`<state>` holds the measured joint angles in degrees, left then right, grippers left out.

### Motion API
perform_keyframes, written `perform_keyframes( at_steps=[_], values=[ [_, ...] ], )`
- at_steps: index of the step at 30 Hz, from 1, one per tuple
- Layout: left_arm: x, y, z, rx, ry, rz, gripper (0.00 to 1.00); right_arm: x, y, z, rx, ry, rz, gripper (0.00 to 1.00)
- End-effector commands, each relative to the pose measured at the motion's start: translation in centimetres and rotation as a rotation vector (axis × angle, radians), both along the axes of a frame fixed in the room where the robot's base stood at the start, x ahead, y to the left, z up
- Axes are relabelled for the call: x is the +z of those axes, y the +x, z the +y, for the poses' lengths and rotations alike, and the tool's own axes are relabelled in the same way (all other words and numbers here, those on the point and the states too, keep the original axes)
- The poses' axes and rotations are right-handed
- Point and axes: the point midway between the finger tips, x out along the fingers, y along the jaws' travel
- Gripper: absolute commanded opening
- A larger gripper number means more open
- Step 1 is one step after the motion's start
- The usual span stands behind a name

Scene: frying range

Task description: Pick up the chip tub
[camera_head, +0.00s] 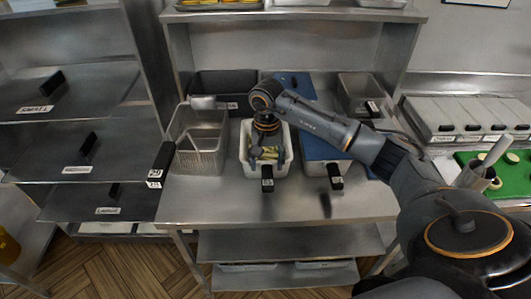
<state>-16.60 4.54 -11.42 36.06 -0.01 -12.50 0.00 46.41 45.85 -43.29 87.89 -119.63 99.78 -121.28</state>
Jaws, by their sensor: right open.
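The chip tub (252,171) is a white rectangular tub with yellowish chips in it. It stands on the steel counter in the middle of the camera_head view, with a black tag at its front. My right gripper (266,153) points down over the tub. Its fingers are open and show against the chips. I cannot tell how deep the fingertips reach or whether they touch anything. The wrist hides the back part of the tub. My left gripper is out of view.
A wire fry basket (199,150) stands close to the tub's left. A blue-lidded container (320,147) is close to its right, partly under my right arm. A dark bin (225,82) is behind. The steel counter (225,205) is clear in front.

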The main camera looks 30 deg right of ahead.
Motion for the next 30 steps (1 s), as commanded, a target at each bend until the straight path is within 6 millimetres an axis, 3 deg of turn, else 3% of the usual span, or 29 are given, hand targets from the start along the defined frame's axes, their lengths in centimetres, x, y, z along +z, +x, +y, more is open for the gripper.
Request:
perform_keyframes(
  at_steps=[1,3,9,15,24,30],
  values=[
    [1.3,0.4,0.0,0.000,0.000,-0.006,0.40,-0.3,-0.2,0.1,-0.001,0.001,0.006,0.58],
    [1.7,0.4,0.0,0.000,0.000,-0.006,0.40,-1.4,-0.3,0.0,-0.002,0.001,0.006,0.58],
    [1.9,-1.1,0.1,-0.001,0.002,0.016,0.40,-3.3,-0.1,0.0,-0.001,0.001,0.001,0.58],
    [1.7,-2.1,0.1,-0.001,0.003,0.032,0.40,-3.4,-0.1,0.0,0.000,0.000,0.000,0.58],
    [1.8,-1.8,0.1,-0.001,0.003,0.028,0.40,-3.3,-0.1,0.0,0.000,0.000,0.000,0.00],
    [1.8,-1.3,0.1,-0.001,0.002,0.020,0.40,-3.2,-0.1,0.0,-0.001,0.000,-0.002,0.00]
  ],
)
